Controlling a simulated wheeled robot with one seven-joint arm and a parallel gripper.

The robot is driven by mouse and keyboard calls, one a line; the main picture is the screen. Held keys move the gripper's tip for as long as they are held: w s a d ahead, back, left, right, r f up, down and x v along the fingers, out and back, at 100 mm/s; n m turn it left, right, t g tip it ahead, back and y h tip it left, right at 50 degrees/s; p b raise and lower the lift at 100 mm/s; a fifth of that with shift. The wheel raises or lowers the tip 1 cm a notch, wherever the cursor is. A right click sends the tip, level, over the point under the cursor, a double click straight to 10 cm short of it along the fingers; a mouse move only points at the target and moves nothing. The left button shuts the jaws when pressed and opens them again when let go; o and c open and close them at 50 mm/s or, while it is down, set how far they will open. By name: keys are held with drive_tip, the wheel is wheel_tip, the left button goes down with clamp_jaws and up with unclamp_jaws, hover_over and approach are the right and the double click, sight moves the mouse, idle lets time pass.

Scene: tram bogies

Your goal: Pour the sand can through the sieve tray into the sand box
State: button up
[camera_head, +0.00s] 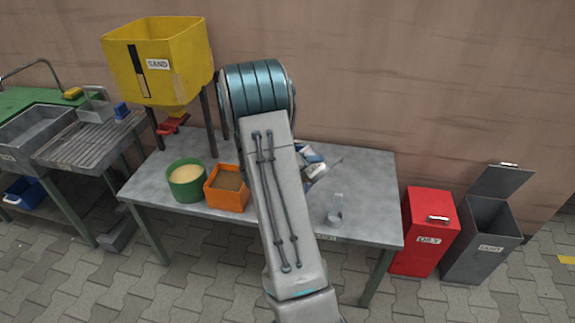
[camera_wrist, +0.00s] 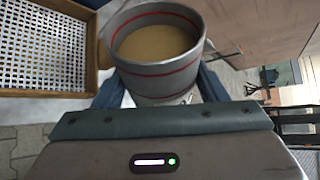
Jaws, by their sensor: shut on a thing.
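In the wrist view my gripper (camera_wrist: 158,85) is shut on a grey metal can (camera_wrist: 160,75) with red bands. The can is upright or nearly so and holds tan sand (camera_wrist: 153,46). A sieve tray (camera_wrist: 90,92), a wooden frame around a white perforated mesh, is at the left, close beside the can. In the head view my arm hides most of the gripper and can; only some blue and white parts show at its right. A grey bin (camera_head: 482,243) with its lid open stands right of the table; its small label seems to read SAND.
On the grey table (camera_head: 366,190) stand a green tub (camera_head: 186,192) of pale grains, an orange box (camera_head: 228,203) with brown contents, and a small clear item (camera_head: 336,215). A yellow SAND hopper (camera_head: 180,65) rises behind. A red bin (camera_head: 428,215) stands right of the table.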

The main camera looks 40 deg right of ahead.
drive_tip(key=shift+f+n+g+p, duration=0.15)
drive_tip(key=shift+n+g+p, duration=0.15)
drive_tip(key=shift+n+p, duration=0.15)
idle(1.1)
drive_tip(key=shift+w+a+r+n+g+h+p, duration=0.15)
drive_tip(key=shift+r+n+g+h+p, duration=0.25)
drive_tip(key=shift+p, duration=0.4)
idle(0.8)
